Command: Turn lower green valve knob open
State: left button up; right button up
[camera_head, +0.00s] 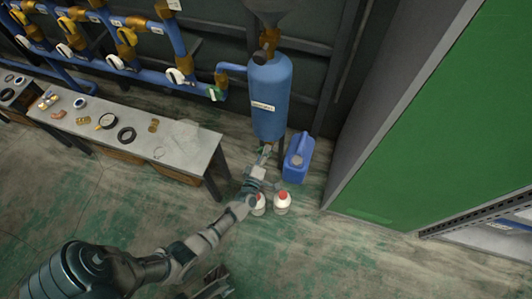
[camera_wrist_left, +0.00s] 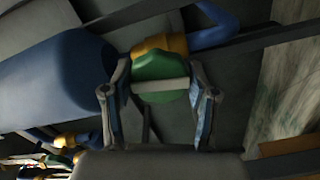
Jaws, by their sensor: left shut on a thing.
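The blue tank (camera_head: 270,95) stands upright against the back wall. The green valve knob (camera_wrist_left: 160,67) shows in the left wrist view, with a pale bar across it and a brass fitting (camera_wrist_left: 160,46) behind it. How far the knob is turned cannot be told.
A blue canister (camera_head: 298,160) stands right of the tank. Two white bottles, one with a red cap (camera_head: 282,203), stand on the floor close to my left forearm. A workbench (camera_head: 190,150) with small parts is at the left. Another green knob (camera_head: 214,93) sits on the pipework.

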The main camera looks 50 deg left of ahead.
pick_arm(q)
jog(key=shift+s+a+f+n, duration=0.2)
jog(key=shift+s+a+n, duration=0.1)
jog(key=shift+n, duration=0.6)
jog(key=o, duration=1.2)
jog(key=shift+c, duration=0.2)
jog(key=v, duration=1.2)
